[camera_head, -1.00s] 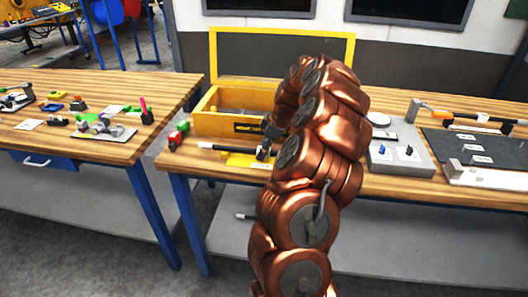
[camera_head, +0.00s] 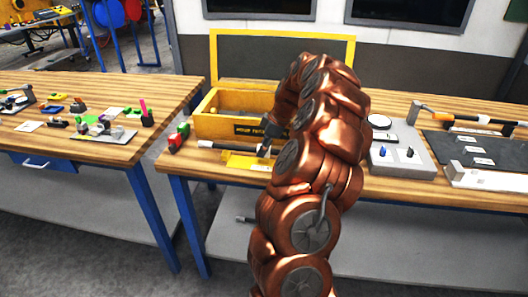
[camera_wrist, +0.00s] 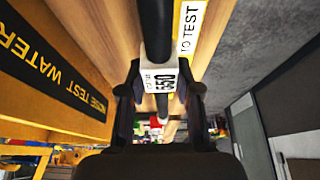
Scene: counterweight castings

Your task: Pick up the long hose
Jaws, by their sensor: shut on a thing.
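The long hose is a dark, thin rod (camera_head: 228,147) with a pale left end, in front of the yellow wooden box. My gripper (camera_wrist: 160,98) is shut on the hose at this label, one finger on each side. In the head view my gripper (camera_head: 265,150) is partly covered by my own arm, which also hides the hose's right part. I cannot tell how far the hose is above the bench.
A yellow "TO TEST" marker (camera_wrist: 189,28) lies close beside the hose. The yellow box (camera_head: 225,127) with a raised lid stands just behind. A red and green item (camera_head: 178,138) is near the hose's left end. A grey block with knobs (camera_head: 402,160) stands right of my arm.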

